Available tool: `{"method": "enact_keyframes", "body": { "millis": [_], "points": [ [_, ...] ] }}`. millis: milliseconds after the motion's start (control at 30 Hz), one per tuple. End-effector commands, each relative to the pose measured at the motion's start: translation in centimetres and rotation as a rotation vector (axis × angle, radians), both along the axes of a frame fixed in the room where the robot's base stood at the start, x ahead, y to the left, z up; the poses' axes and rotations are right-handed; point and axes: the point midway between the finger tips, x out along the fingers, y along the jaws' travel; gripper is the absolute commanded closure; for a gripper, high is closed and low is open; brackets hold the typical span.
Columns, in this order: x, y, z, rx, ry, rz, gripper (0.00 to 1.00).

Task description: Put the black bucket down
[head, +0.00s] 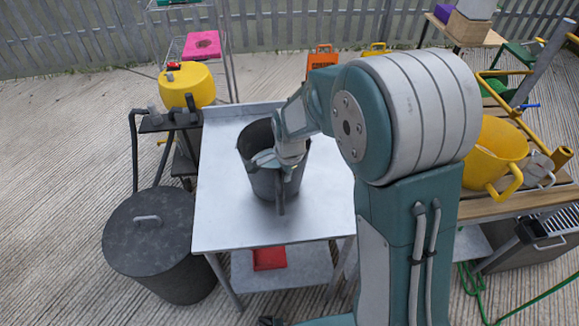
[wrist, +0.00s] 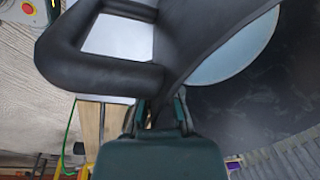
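The black bucket (head: 262,184) is upright at the middle of the metal table (head: 225,226) in the head view. I cannot tell whether its base touches the tabletop. My gripper (head: 289,168) is at the bucket's near right side. In the wrist view my gripper (wrist: 161,112) has its fingers on both sides of the bucket's dark edge beside a thick black handle (wrist: 100,72), and looks shut on it. The fingertips are partly hidden. A pale blue round thing (wrist: 232,48) lies inside the bucket.
A dark lidded bin (head: 150,245) stands left of the table. A yellow container (head: 187,86) is at the back left. A yellow bucket (head: 494,152) sits on the wooden table at right. A red item (head: 268,258) lies on the lower shelf. The tabletop around the bucket is clear.

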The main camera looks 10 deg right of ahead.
Motion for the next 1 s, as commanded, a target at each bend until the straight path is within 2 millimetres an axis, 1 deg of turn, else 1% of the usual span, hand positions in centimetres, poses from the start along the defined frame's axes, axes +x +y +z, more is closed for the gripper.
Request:
{"method": "enact_keyframes", "body": {
  "millis": [33,100,367,467,500,833,933,1000],
  "points": [
    [0.1,0.0,-0.6,0.000,-0.003,0.000,1.00],
    [0.1,0.0,-1.1,0.001,-0.005,-0.001,1.00],
    [0.1,0.0,-1.1,0.002,-0.007,-0.001,1.00],
    [0.0,0.0,-1.3,0.001,-0.001,-0.001,0.61],
    [0.0,-0.1,-1.3,0.001,-0.001,-0.001,0.57],
    [0.0,0.0,-1.3,0.000,-0.001,0.000,0.57],
    [0.0,0.0,-0.6,0.000,-0.003,0.000,0.57],
    [-0.1,-0.1,0.3,0.001,-0.004,0.000,0.57]
  ]
}}
